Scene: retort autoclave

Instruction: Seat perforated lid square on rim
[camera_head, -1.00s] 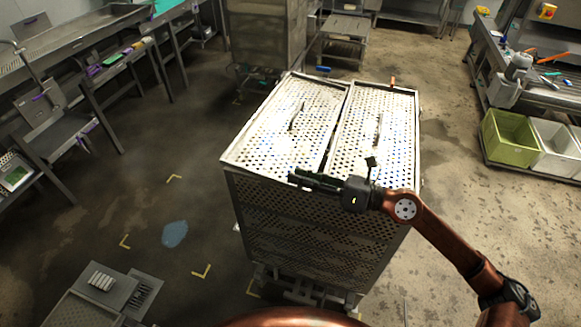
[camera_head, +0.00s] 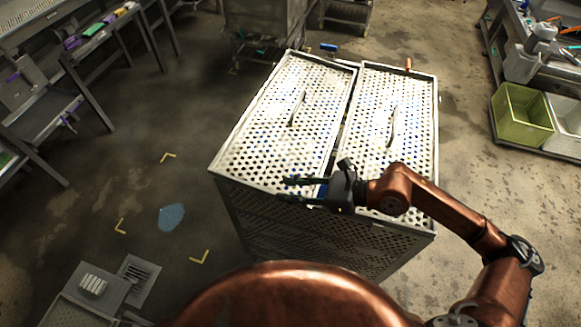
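A perforated metal basket (camera_head: 300,228) stands in the middle, its top covered by two pale perforated lid panels. The left lid panel (camera_head: 285,125) and the right lid panel (camera_head: 385,115) lie side by side, each with a raised handle. A narrow dark gap runs between them. Whether either panel sits fully down on the rim cannot be told. My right gripper (camera_head: 288,189) is over the near edge of the lid panels, pointing left, with its dark fingers apart and nothing visible between them. Contact with the lid cannot be told. My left gripper is not in view.
Green and white bins (camera_head: 522,116) stand at the right below a metal bench. Work tables (camera_head: 60,30) line the left. A rack (camera_head: 265,30) stands behind the basket. Floor left of the basket is clear, with yellow corner marks (camera_head: 200,257) and a blue patch (camera_head: 172,217).

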